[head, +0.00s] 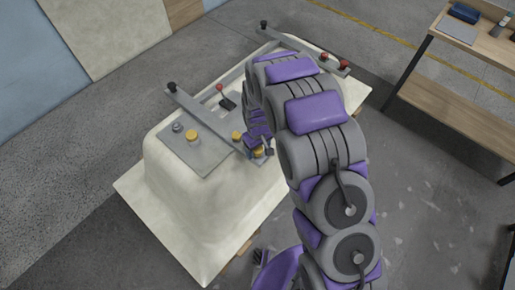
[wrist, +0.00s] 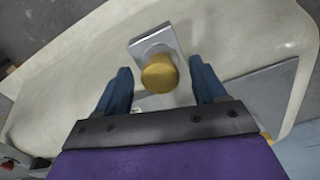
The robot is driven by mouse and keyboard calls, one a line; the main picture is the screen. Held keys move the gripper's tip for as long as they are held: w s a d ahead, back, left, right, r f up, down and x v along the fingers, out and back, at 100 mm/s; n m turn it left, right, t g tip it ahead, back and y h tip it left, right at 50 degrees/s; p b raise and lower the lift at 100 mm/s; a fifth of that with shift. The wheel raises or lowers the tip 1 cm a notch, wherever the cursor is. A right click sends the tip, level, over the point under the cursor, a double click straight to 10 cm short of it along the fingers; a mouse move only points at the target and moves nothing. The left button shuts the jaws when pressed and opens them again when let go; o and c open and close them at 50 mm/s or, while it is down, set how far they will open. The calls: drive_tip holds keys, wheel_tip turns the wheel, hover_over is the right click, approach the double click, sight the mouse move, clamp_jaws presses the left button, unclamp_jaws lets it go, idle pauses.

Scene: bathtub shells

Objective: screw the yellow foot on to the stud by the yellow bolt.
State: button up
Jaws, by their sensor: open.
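A yellow cylindrical foot (wrist: 160,74) sits at the square end of a metal bar (wrist: 152,42) in the wrist view. In the head view this yellow foot (head: 259,153) shows at the near end of the bar (head: 215,122), partly covered by my gripper. My gripper (wrist: 160,68) is open, with one blue finger on each side of the foot and a gap on both sides. It also shows in the head view (head: 262,147). Two more yellow pieces, one on the grey plate (head: 192,136) and one beside the bar (head: 237,136), are in view; I cannot tell which is the bolt. The stud is hidden.
The cream tub shell (head: 185,185) lies upturned beneath the bar, with a grey plate (head: 200,158) on it. A second bar (head: 305,48) with red pieces lies farther back. A black foot (head: 172,87) stands at the bar's far end. A wooden bench (head: 465,85) stands at right.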

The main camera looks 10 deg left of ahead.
wheel_tip(320, 180, up, 17)
drive_tip(key=p, duration=0.2)
drive_tip(key=shift+f, duration=0.2)
drive_tip(key=shift+c, duration=0.2)
drive_tip(key=n+p, duration=0.2)
drive_tip(key=n, duration=1.9)
hover_over(258, 149)
wheel_tip(258, 149, down, 8)
drive_tip(key=shift+a+r, duration=0.1)
drive_tip(key=shift+r, duration=0.1)
drive_tip(key=shift+f+b, duration=1.35)
drive_tip(key=shift+f, duration=2.6)
